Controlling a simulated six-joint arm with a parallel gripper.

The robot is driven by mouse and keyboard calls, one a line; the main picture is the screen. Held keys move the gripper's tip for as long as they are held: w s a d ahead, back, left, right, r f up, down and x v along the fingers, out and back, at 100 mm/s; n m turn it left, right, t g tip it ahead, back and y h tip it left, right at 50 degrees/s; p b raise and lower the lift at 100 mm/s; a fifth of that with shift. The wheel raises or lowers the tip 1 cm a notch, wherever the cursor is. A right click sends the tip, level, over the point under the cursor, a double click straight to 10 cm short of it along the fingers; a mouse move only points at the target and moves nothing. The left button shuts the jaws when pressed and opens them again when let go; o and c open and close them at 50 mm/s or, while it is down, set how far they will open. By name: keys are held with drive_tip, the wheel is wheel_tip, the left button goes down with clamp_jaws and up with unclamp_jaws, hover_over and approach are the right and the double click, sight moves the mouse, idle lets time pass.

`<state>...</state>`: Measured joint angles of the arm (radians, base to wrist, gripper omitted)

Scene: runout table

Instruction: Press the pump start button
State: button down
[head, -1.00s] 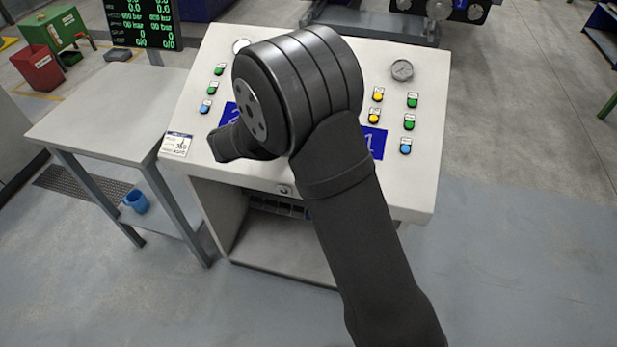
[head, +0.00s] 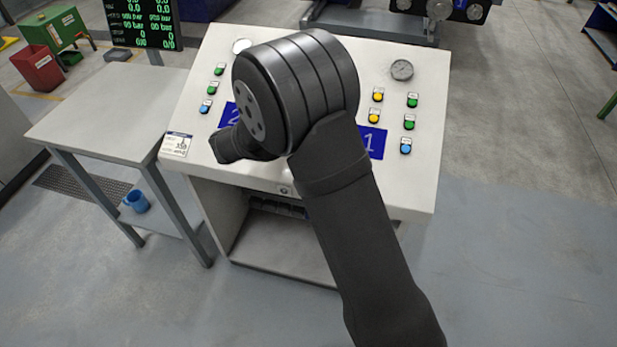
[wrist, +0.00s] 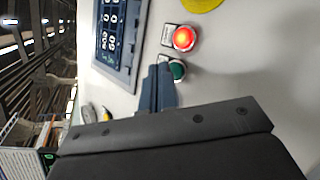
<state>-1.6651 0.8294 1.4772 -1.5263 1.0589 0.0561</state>
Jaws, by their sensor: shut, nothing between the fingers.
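In the wrist view a dark green button (wrist: 177,70) sits on the pale console panel, directly below a lit red button (wrist: 183,38). My gripper (wrist: 164,72) is shut and empty. Its fingertips are just left of the green button and overlap the edge of its label plate; I cannot tell whether they touch it. No label reading as pump start is legible. In the head view my arm hides the gripper and the middle of the sloped console (head: 330,205).
A display (wrist: 120,35) lies left of the buttons in the wrist view, and a yellow disc (wrist: 203,4) above. In the head view, yellow buttons (head: 377,94), green buttons (head: 412,100) and a gauge (head: 402,69) are right of my arm. A side table (head: 105,120) stands left.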

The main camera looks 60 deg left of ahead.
drive_tip(key=shift+w+a+f, duration=0.15)
drive_tip(key=shift+f, duration=0.3)
idle(0.3)
drive_tip(key=shift+r, duration=0.1)
drive_tip(key=shift+s+d+r, duration=0.15)
drive_tip(key=shift+r, duration=0.25)
drive_tip(key=shift+s+d+r, duration=0.15)
drive_tip(key=shift+r, duration=0.25)
drive_tip(key=shift+s+d+r, duration=0.3)
drive_tip(key=shift+r, duration=0.6)
drive_tip(key=shift+s+d+r, duration=0.3)
drive_tip(key=shift+r, duration=0.6)
drive_tip(key=shift+s+d+r, duration=0.3)
drive_tip(key=shift+r, duration=0.6)
drive_tip(key=shift+w, duration=0.1)
